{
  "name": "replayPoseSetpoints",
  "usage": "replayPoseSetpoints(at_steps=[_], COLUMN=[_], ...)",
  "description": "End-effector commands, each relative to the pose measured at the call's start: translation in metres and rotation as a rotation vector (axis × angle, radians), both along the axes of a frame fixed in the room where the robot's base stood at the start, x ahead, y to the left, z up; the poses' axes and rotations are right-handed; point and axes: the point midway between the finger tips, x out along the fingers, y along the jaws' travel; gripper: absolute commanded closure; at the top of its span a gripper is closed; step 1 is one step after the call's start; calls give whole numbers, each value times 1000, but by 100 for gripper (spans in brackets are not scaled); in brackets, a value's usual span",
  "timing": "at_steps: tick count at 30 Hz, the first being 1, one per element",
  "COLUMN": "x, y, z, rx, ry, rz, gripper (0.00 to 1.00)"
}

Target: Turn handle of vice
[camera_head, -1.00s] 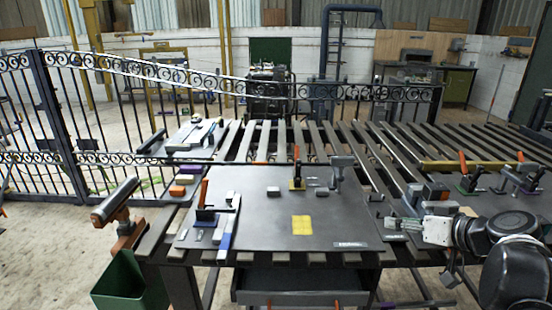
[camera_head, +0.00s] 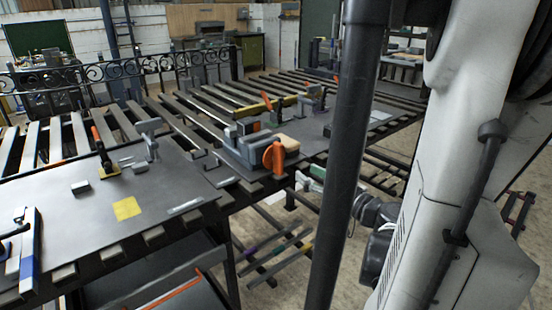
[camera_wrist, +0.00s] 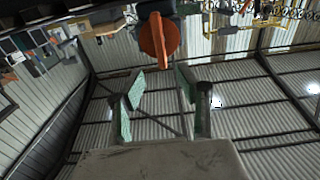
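The vice (camera_head: 242,150) is a grey block tool at the right end of the near work table. Its orange handle (camera_head: 274,158) faces the table's front edge. My gripper (camera_head: 309,180) is just to the right of the handle and a little lower, partly hidden behind my own body parts. In the wrist view, the round orange handle (camera_wrist: 158,40) with a raised bar across it lies ahead of my gripper (camera_wrist: 160,84). The two green-padded fingers are spread apart with nothing between them. The handle appears beyond the fingertips, and I see no contact.
A dark table plate (camera_head: 140,190) carries a yellow square (camera_head: 126,208), clamps and small blocks. Metal slats (camera_head: 190,125) run behind it. Another plate with tools lies behind the vice. The floor in front of the vice is open, with coloured bars low down.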

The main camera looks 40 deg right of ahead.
Motion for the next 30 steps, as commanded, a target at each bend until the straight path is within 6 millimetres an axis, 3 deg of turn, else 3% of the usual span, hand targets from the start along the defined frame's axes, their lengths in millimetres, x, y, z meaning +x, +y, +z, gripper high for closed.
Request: replayPoseSetpoints(at_steps=[21,30], x=[105,123], y=[-7,-9], z=[-1,0], rx=[1,1], ry=[1,1], rz=[3,2], gripper=[67,67])
